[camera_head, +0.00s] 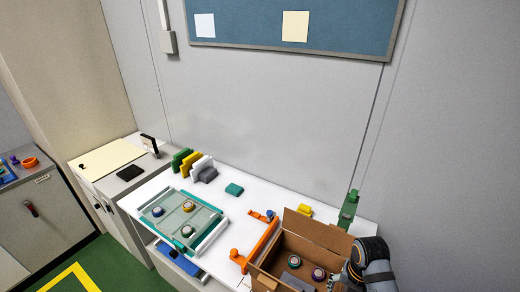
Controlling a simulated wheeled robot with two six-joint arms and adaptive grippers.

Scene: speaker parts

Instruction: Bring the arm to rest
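My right arm comes in at the lower right, a grey and black link beside the cardboard box (262,262). My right gripper (343,279) is a small dark shape at the box's right side, partly cut off by the bottom edge, and its fingers cannot be made out. Round speaker parts, one with a teal rim (294,261) and one with a purple rim (318,274), lie in the box. My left gripper and arm are not in view.
A clear teal-edged tray (206,213) with several round parts lies on the white table. Green, yellow and white upright plates (190,163) stand behind it. An orange fixture (262,243) stands left of the box, a green stand (349,208) behind it. Some white tabletop is clear.

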